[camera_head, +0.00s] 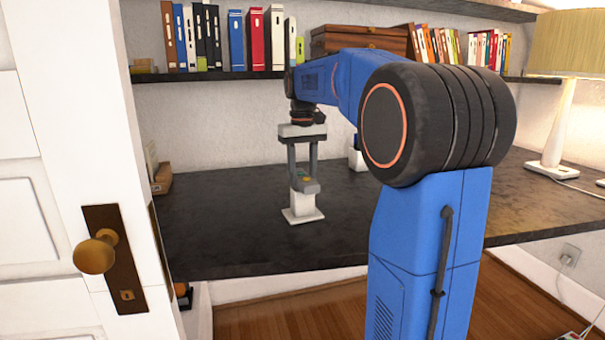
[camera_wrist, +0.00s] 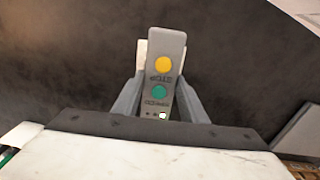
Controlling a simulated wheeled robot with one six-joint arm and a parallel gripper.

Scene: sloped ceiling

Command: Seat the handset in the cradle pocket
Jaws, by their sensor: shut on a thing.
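The handset (camera_wrist: 165,45) is a grey slab with a yellow and a green button on its face. In the head view the handset (camera_head: 305,186) is small, between the fingertips and just above the cradle. My gripper (camera_head: 303,178) points down and is shut on its sides; it also shows in the wrist view (camera_wrist: 158,102). The white cradle (camera_head: 303,215) stands on the dark desk, with a flat base and an upright block. In the wrist view a white part of the cradle (camera_wrist: 142,55) shows behind the handset. The pocket is hidden, so I cannot tell whether the handset is inside it.
The dark desk (camera_head: 230,225) is clear around the cradle. A brown holder (camera_head: 162,180) stands at its left edge. A white object (camera_head: 356,160) is partly hidden behind my arm. A lamp (camera_head: 556,120) stands at right. A shelf with books (camera_head: 236,40) runs above the back.

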